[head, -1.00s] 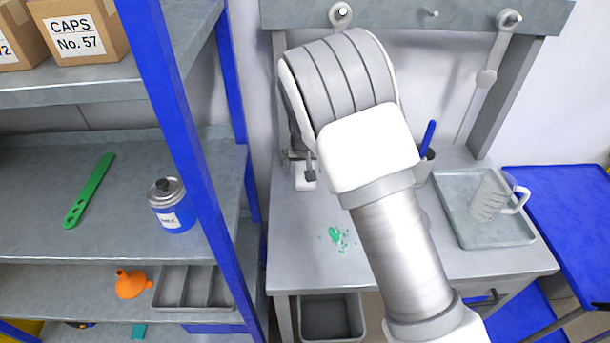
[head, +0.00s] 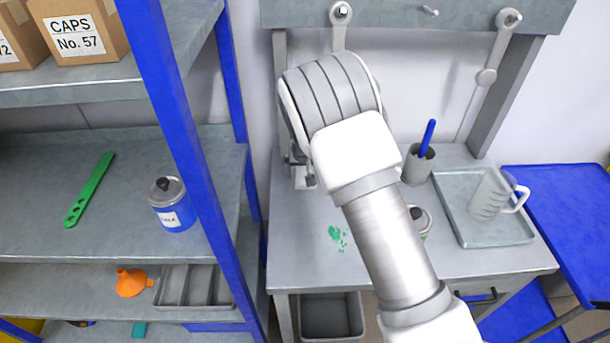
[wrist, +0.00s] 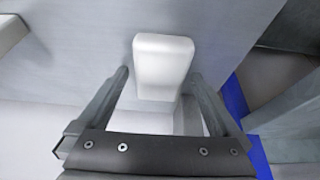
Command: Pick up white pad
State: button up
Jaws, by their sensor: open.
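The white pad (wrist: 163,62) shows in the wrist view as a rounded white block against a grey surface. My gripper (wrist: 160,78) is open, with one finger on each side of the pad's lower part. Gaps show between the fingers and the pad, and I cannot tell how far the fingertips are from it in depth. In the head view my arm covers most of the gripper, and I cannot make out the pad clearly there.
A grey workbench (head: 300,262) bears green crumbs (head: 337,237), a cup with a blue tool (head: 418,165), a can (head: 420,220) partly behind my arm, and a tray (head: 480,236) with a clear jug (head: 492,195). A blue-post shelf (head: 172,110) stands at left.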

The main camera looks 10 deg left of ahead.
jog(key=shift+f, duration=0.15)
jog(key=shift+c, duration=0.3)
jog(key=c, duration=1.2)
